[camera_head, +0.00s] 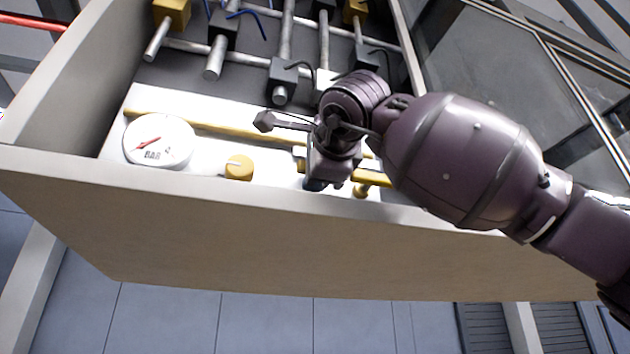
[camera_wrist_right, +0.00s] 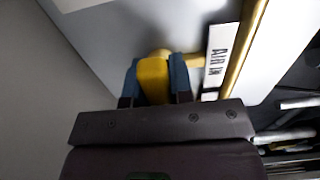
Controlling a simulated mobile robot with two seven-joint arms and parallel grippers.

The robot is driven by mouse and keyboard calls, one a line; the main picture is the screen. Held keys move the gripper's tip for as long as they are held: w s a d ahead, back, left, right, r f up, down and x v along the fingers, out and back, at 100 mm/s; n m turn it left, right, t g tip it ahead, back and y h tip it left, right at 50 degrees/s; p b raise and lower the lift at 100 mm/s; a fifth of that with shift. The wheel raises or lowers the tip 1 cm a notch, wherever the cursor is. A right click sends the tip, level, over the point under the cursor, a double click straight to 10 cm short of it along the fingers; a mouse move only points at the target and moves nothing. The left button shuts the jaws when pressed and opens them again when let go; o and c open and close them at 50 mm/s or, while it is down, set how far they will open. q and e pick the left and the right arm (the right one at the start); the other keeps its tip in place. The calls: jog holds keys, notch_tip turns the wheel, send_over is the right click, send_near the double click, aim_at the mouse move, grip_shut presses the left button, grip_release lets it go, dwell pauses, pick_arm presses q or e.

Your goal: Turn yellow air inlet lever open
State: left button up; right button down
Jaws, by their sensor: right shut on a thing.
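The yellow air inlet lever (camera_wrist_right: 154,80) shows in the right wrist view, between the two blue-grey fingers of my right gripper (camera_wrist_right: 154,84). The gripper is shut on it. A brass stem (camera_wrist_right: 160,54) shows just beyond the lever, beside a white label (camera_wrist_right: 219,56) that reads "AIR IN", partly cut by the view. In the head view my right gripper (camera_head: 318,184) points down at the white panel (camera_head: 210,110) inside the box, and its wrist hides the lever. My left gripper is not in view.
A round pressure gauge (camera_head: 158,141) and a yellow knob (camera_head: 238,167) sit on the panel to the left. A brass pipe (camera_head: 200,124) crosses behind them. The box's front wall (camera_head: 230,225) stands close to my gripper. Several metal pipes and valves (camera_head: 282,80) are at the back.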

jog(key=shift+m, duration=0.3)
jog(key=m+b, duration=0.1)
jog(key=m, duration=0.1)
jog(key=shift+m, duration=0.3)
jog(key=m+b, duration=0.2)
jog(key=m, duration=0.3)
jog(key=shift+r, duration=0.1)
jog(key=m+b, duration=0.1)
jog(key=m, duration=0.3)
jog(key=shift+d, duration=0.1)
jog(key=m, duration=0.4)
jog(key=shift+w+d+r+b, duration=0.1)
jog(key=shift+b, duration=0.25)
jog(key=shift+m, duration=0.8)
jog(key=c, duration=1)
grip_release()
jog(key=shift+d, duration=0.1)
